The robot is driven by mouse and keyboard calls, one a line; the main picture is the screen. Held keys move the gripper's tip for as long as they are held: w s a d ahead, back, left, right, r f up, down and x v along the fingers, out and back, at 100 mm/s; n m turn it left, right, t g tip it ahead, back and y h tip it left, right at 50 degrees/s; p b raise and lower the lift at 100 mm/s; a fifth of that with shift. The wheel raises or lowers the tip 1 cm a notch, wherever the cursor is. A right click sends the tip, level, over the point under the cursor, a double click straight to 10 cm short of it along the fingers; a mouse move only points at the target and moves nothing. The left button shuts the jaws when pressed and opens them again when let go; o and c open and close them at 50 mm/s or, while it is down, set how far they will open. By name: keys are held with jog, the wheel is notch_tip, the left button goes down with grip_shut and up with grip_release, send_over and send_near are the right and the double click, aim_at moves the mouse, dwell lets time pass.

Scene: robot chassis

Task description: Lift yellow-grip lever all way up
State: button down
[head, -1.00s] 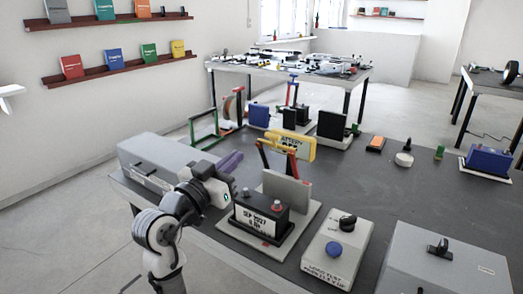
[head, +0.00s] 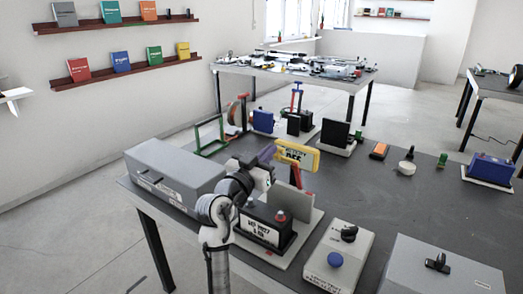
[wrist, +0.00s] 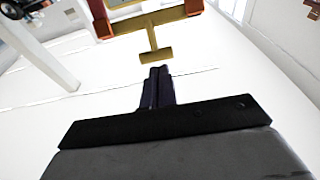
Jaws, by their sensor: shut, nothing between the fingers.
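The lever has a yellow grip (head: 302,157) with dark lettering, carried on red arms (head: 295,176) above a black box (head: 262,227) with a grey upright plate. The grip stands raised above the box; its left end and the left red arm are largely hidden behind my gripper. My gripper (head: 268,153) has purple fingers, shut and empty, at the left end of the yellow grip. In the wrist view the shut fingers (wrist: 158,72) point at a yellow T-shaped piece below the yellow bar (wrist: 150,20). A small gap shows there; contact cannot be told.
A long grey case (head: 175,178) lies left of my arm. A green frame (head: 211,136) and a black panel (head: 336,134) stand behind.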

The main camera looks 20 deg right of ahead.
jog(key=shift+d+f, duration=0.1)
jog(key=w+d+r+p, duration=0.1)
jog(key=w+d+g+y+p, duration=0.1)
jog(key=shift+d+r+p, duration=0.4)
jog(key=shift+w+d+r, duration=0.1)
jog(key=shift+w+d, duration=0.2)
jog(key=shift+w, duration=0.05)
jog(key=shift+r, duration=0.15)
